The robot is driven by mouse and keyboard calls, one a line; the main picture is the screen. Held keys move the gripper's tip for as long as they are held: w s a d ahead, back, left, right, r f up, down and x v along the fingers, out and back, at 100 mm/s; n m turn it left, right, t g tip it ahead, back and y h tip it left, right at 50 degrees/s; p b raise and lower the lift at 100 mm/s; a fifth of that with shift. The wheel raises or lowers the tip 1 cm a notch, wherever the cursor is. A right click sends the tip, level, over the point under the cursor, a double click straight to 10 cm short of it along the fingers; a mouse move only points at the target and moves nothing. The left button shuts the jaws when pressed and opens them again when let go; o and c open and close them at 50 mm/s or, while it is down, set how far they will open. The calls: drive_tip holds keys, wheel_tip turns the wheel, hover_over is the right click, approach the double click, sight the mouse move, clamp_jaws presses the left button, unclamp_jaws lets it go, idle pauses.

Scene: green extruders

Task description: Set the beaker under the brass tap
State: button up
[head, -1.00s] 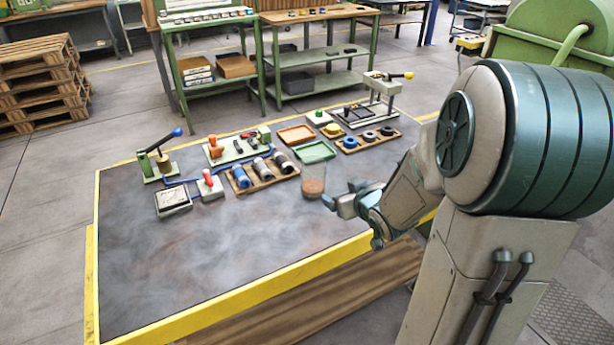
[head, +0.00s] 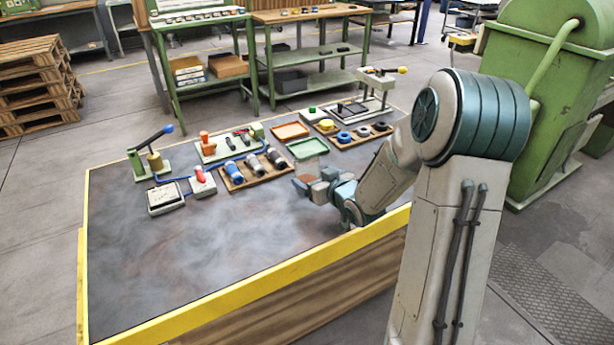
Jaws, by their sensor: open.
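The clear beaker (head: 306,177) with reddish-brown contents stands near the right side of the dark bench top, largely hidden by my gripper. My gripper (head: 314,183) is open and low over the bench, its fingers at the beaker. I cannot tell whether they touch it. No tap is clearly recognisable. A brass-coloured cylinder (head: 155,161) sits at the green lever device (head: 136,165) with a blue knob at the far left of the bench. Another stand (head: 383,92), with a yellow-tipped lever, is at the back right.
A wooden rack with dark and blue cylinders (head: 250,170) lies left of my gripper. Green (head: 307,149) and orange (head: 290,131) trays and a ring board (head: 361,136) lie behind it. A boxed gauge (head: 165,198) is at left. The bench's front left is clear.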

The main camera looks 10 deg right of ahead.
drive_tip(key=x, duration=0.5)
drive_tip(key=shift+w+r, duration=0.15)
drive_tip(key=shift+r, duration=0.25)
drive_tip(key=c, duration=1.1)
drive_tip(key=shift+c, duration=0.7)
drive_tip(key=shift+r, duration=0.1)
